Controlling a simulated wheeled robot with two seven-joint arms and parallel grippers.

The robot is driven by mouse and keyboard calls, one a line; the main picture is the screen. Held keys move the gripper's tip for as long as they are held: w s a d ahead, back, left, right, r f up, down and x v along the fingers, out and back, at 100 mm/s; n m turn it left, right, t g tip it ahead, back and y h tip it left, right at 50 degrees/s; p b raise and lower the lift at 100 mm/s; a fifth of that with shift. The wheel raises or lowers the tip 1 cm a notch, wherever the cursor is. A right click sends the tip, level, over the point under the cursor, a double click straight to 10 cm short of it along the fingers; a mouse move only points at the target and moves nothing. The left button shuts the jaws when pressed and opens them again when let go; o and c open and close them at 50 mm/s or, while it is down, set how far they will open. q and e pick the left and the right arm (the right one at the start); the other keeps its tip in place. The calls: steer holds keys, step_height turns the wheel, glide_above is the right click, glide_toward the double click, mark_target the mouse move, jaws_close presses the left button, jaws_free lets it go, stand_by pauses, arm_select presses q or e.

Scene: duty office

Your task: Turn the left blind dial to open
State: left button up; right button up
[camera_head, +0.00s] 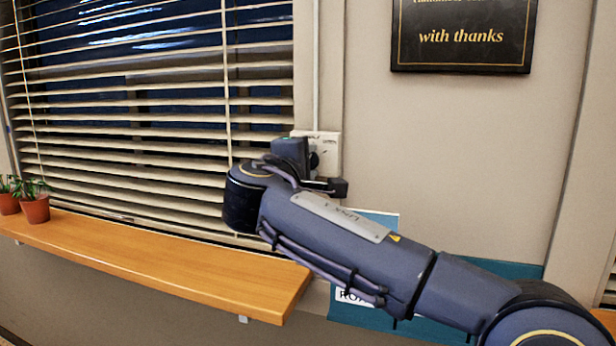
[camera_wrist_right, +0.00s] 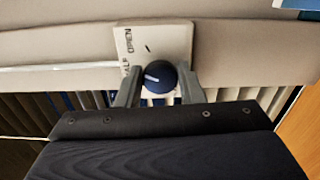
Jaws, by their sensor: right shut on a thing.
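The blind dial is a round dark blue knob (camera_wrist_right: 159,77) on a pale wall plate (camera_wrist_right: 155,38), which also shows in the head view (camera_head: 328,148) right of the window. In the right wrist view the plate reads "OPEN", with partly covered lettering below it. The knob's white line lies nearly sideways, towards that lower lettering. My right gripper (camera_head: 318,170) is at the plate, its fingers on either side of the knob and shut on it. The blind (camera_head: 130,120) has pale slats with dark gaps between them. My left gripper is out of view.
A wooden sill (camera_head: 170,262) runs below the blind, with potted plants (camera_head: 35,208) at its left end. A dark plaque (camera_head: 463,35) hangs at upper right. A teal board (camera_head: 510,270) is partly behind my right arm.

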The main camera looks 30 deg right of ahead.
steer(key=shift+f+m+b, duration=0.15)
steer(key=shift+m+b, duration=0.9)
steer(key=shift+m, duration=0.6)
steer(key=shift+f+m+b, duration=0.1)
steer(key=shift+m+b, duration=0.95)
steer(key=shift+m, duration=0.6)
steer(key=o, duration=0.9)
steer(key=shift+r, duration=0.1)
steer(key=v, duration=0.8)
